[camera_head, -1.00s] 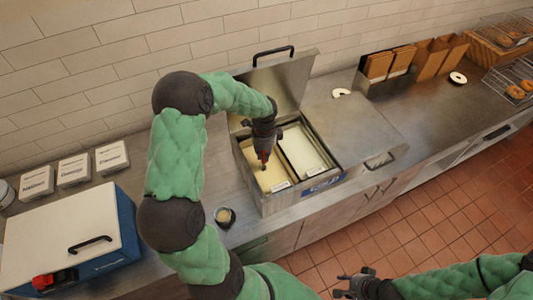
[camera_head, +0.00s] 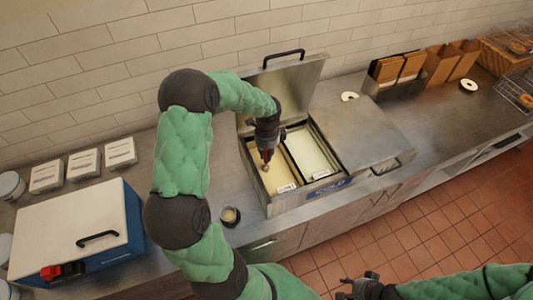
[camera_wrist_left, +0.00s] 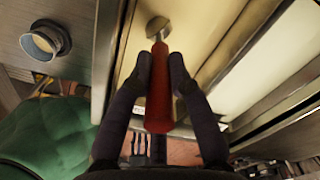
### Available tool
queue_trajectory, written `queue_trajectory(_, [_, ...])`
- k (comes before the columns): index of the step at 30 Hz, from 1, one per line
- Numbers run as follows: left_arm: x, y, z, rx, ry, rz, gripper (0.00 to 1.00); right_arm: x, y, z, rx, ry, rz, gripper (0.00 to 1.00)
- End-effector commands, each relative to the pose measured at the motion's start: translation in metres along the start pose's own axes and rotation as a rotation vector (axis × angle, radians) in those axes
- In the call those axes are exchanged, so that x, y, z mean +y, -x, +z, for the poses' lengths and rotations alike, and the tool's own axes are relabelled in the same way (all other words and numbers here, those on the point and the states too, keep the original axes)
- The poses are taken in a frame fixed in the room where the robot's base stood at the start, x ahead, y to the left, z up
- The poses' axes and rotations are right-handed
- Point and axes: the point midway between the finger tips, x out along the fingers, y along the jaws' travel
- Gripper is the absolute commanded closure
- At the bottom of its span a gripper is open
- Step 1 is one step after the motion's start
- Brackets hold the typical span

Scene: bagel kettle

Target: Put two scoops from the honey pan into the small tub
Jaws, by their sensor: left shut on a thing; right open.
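The honey pan (camera_head: 257,163) is the left, yellowish pan in the open cold unit (camera_head: 269,203); it also fills the middle of the left wrist view (camera_wrist_left: 190,30). My left gripper (camera_head: 266,155) is over this pan, pointing down. It is shut on the red handle of a scoop (camera_wrist_left: 159,90). The scoop's metal head (camera_wrist_left: 158,27) is over or at the pale filling; I cannot tell whether it touches. The small tub (camera_head: 229,215) stands on the counter left of the unit and shows in the left wrist view (camera_wrist_left: 46,40). My right gripper (camera_head: 355,287) is open and empty, low in front.
A second pan with white filling (camera_head: 309,151) sits right of the honey pan. The unit's raised lid (camera_head: 283,91) stands behind. A blue and white box (camera_head: 70,230) and several white cartons (camera_head: 84,162) are at left. The counter around the tub is clear.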

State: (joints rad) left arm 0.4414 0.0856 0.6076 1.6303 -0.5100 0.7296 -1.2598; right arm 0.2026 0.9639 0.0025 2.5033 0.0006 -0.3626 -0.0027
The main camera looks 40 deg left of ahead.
Motion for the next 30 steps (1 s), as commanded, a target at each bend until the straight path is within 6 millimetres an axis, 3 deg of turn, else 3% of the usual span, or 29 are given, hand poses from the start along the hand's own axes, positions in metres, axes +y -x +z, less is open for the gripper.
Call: queue_trajectory(30, [-0.004,0.089,-0.015,0.001,0.0,-0.002,1.0,-0.021,0.06,0.002,0.0,0.0,0.0,0.56])
